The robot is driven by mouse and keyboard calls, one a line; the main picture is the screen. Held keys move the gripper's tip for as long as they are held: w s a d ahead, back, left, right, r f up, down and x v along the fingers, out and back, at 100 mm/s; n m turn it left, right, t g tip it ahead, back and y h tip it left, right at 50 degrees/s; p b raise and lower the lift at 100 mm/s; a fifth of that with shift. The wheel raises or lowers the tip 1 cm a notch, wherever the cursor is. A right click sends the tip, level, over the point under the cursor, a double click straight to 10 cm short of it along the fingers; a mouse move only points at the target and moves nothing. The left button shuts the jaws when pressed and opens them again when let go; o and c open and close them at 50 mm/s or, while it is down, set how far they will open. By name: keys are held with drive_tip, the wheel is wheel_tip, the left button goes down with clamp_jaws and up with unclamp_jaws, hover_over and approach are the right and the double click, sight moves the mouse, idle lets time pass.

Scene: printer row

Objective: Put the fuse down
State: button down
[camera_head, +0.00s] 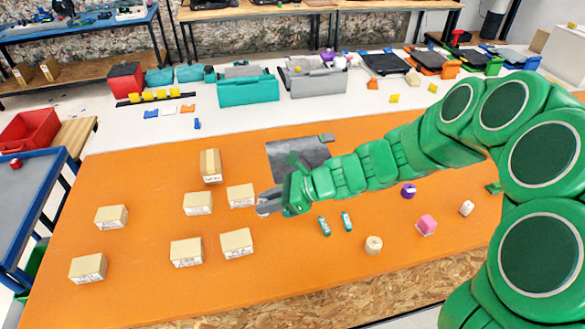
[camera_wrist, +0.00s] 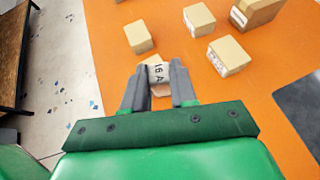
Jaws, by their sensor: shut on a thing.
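My gripper (camera_head: 268,203) is over the orange table, just right of the group of cardboard boxes. In the wrist view my gripper (camera_wrist: 158,82) is shut on the fuse (camera_wrist: 158,73), a pale block marked "16 A", held between the two grey fingertips. The fuse cannot be made out in the head view. How far it is above the table cannot be told.
Several small cardboard boxes stand on the orange table (camera_head: 140,235), one box (camera_head: 241,196) close to my gripper. A dark grey sheet (camera_head: 290,155) lies behind it. Two teal pieces, a tan cylinder (camera_head: 374,245) and a pink block (camera_head: 427,225) lie to the right.

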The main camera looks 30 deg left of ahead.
drive_tip(key=w+a+m+t+y, duration=0.15)
drive_tip(key=w+m+t, duration=0.45)
drive_tip(key=w, duration=2.2)
hover_over(308, 154)
drive_tip(key=f, duration=0.7)
drive_tip(key=shift+s+d+f, duration=0.3)
drive_tip(key=shift+s, duration=0.1)
drive_tip(key=shift+w+a+f, duration=0.2)
drive_tip(key=shift+w+f, duration=0.05)
drive_tip(key=shift+f, duration=0.2)
drive_tip(key=shift+w+a+f, duration=0.2)
drive_tip(key=shift+w+f, duration=0.05)
drive_tip(key=shift+f, duration=1.6)
drive_tip(key=shift+f, duration=0.1)
drive_tip(key=c, duration=0.9)
unclamp_jaws()
